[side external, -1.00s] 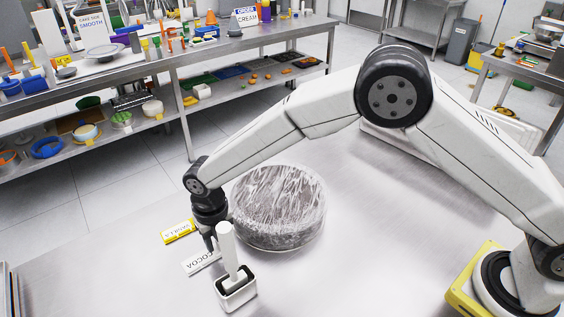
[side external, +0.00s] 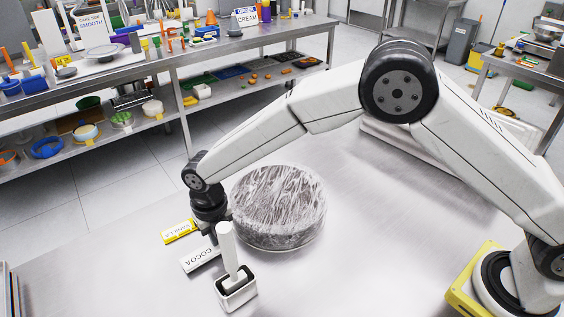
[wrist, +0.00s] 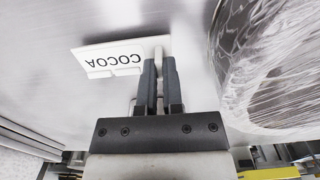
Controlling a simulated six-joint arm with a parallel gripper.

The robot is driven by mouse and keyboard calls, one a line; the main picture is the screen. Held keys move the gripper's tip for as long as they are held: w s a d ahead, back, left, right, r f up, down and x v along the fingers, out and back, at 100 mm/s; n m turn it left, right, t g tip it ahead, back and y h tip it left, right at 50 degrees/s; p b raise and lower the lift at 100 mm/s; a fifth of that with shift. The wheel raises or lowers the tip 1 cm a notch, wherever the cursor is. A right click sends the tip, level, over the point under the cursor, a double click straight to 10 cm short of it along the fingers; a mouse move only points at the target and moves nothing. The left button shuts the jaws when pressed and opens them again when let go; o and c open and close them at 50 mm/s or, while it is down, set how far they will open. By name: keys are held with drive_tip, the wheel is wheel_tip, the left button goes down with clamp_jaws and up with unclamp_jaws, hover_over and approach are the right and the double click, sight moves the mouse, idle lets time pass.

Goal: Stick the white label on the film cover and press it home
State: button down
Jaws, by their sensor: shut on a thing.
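The white label (side external: 201,258) reads COCOA and lies at or just above the steel table, left of the film-covered bowl. It also shows in the wrist view (wrist: 112,58). My gripper (wrist: 159,66) is shut on the right end of the white label, on a small raised part. In the side view my gripper (side external: 213,236) is partly hidden behind a white upright handle. The film cover (side external: 278,195) is clear, wrinkled wrap over a round bowl right of my gripper; its edge shows in the wrist view (wrist: 265,70). No label shows on it.
A yellow label (side external: 179,231) lies just behind the white one. A white holder (side external: 236,290) with an upright white-handled tool stands in front of my gripper. The steel table (side external: 370,240) is clear to the right of the bowl.

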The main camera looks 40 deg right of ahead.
drive_tip(key=shift+r, duration=1.4)
wheel_tip(320, 180, up, 19)
drive_tip(key=m, duration=2.9)
hover_over(246, 199)
wheel_tip(246, 199, down, 6)
drive_tip(key=shift+f, duration=0.25)
drive_tip(key=shift+f, duration=4.4)
